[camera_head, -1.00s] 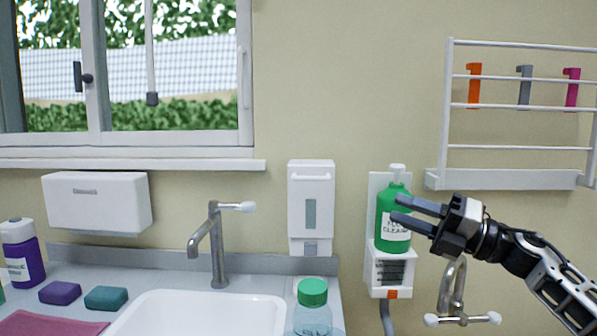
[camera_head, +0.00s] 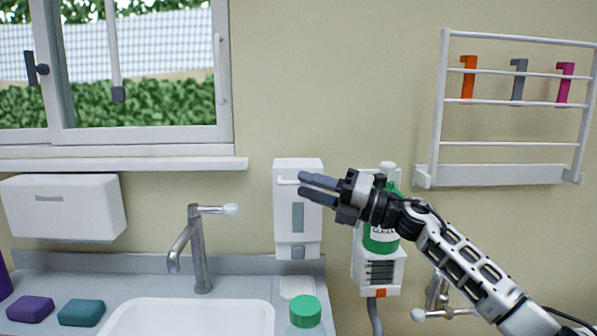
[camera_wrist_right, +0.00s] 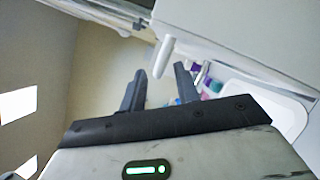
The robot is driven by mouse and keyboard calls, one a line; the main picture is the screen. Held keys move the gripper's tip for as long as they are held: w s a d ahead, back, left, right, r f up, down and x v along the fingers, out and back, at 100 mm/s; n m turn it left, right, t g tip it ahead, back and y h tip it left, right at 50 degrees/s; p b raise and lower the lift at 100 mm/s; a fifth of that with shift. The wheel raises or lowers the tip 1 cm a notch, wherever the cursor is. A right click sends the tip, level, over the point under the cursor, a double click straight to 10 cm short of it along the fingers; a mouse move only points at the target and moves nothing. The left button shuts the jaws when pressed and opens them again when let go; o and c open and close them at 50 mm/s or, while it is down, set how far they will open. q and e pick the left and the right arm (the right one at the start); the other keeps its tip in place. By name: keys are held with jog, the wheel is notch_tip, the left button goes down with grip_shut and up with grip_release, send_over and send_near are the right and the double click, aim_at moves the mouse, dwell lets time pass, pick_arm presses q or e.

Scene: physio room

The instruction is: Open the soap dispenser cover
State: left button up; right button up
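The soap dispenser (camera_head: 284,225) is a white upright box on the wall behind the sink, with a grey window and a light bar handle (camera_head: 286,181) near its top. Its cover looks closed. My right gripper (camera_head: 301,184) is in front of the dispenser's upper part, at the handle's height, and hides part of it. In the right wrist view the gripper (camera_wrist_right: 158,78) has its fingers spread with nothing between them. A pale peg, probably the handle (camera_wrist_right: 164,56), shows just beyond the fingertips, apparently apart from them. My left gripper is not in view.
A green bottle (camera_head: 381,240) in a white wall holder stands right of the dispenser, partly behind my right arm. A green-capped bottle (camera_head: 305,310), the sink (camera_head: 190,318) and a tap (camera_head: 199,255) are below and left. A rack (camera_head: 500,174) hangs upper right.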

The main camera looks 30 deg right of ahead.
jog(key=shift+p+x, duration=0.3)
jog(key=shift+x, duration=1.2)
grip_shut()
